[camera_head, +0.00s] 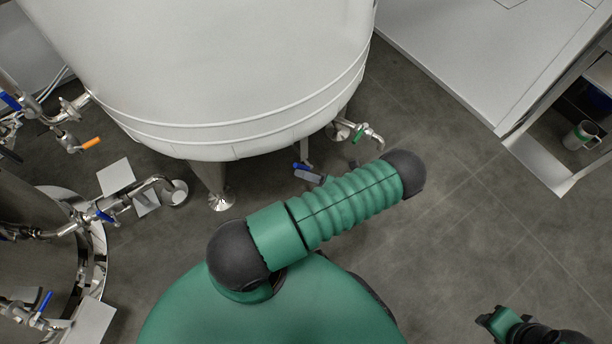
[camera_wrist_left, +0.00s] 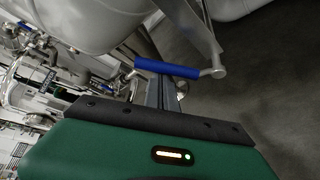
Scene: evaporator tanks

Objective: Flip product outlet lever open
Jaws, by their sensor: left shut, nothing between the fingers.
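A blue-handled lever (camera_head: 301,167) shows under the big white tank, just beyond my green arm. It also shows in the left wrist view, where the blue handle (camera_wrist_left: 167,68) lies nearly level on a metal arm. My left gripper (camera_wrist_left: 165,92) is shut and empty, its grey fingers just below the handle in that picture. I cannot tell whether they touch it. In the head view my own arm hides most of the left gripper. Part of my right arm shows at the lower right; its jaws cannot be made out.
The white tank (camera_head: 225,70) fills the top, on metal legs (camera_head: 218,190). A green-handled valve (camera_head: 358,134) sticks out at its right. Pipes with blue and orange handles (camera_head: 92,142) stand at left. A white platform (camera_head: 480,50) and shelf with a mug (camera_head: 581,136) are at right. Floor between is clear.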

